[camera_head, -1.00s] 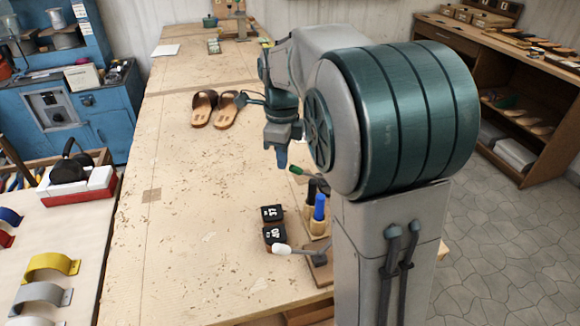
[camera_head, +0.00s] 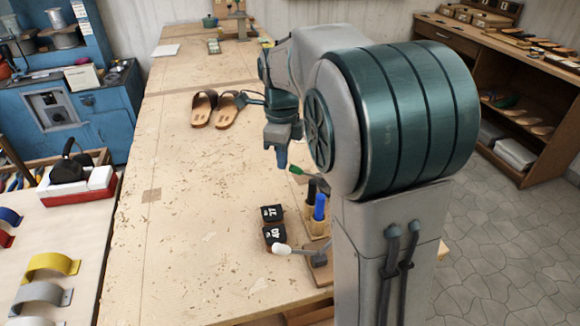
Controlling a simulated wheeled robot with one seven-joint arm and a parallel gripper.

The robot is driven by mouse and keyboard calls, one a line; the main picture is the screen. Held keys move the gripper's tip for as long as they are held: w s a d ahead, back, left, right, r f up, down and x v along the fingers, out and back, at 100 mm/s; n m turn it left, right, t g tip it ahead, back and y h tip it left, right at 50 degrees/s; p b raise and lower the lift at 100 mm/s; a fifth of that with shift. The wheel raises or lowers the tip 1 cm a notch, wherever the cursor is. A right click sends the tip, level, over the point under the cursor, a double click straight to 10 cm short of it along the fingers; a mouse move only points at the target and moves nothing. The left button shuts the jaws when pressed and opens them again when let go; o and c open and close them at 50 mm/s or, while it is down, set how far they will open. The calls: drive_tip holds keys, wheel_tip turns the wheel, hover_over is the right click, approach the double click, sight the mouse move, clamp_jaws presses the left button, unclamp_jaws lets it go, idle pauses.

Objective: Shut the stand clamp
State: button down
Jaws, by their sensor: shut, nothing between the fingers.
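My gripper (camera_head: 282,158) points down above the bench, with its blue fingertips together and empty. A green-tipped handle (camera_head: 297,170) shows just below and right of the fingertips; a small gap seems to lie between them. The rest of that handle is hidden behind my arm. A lever with a white knob (camera_head: 282,249) slants out low from a small wooden base (camera_head: 320,266) near the bench's front right. I cannot tell which of these belongs to the stand clamp, or whether the clamp is open or shut.
A wooden holder (camera_head: 312,228) with a black and a blue marker (camera_head: 320,207) stands beside two black numbered blocks (camera_head: 273,234). A pair of sandals (camera_head: 216,110) lies farther back on the workbench (camera_head: 190,200). The bench's middle and left are clear apart from shavings.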

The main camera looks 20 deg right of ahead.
wheel_tip(320, 180, down, 5)
drive_tip(key=b, duration=0.2)
drive_tip(key=shift+r+b, duration=0.2)
drive_tip(key=shift+b, duration=0.15)
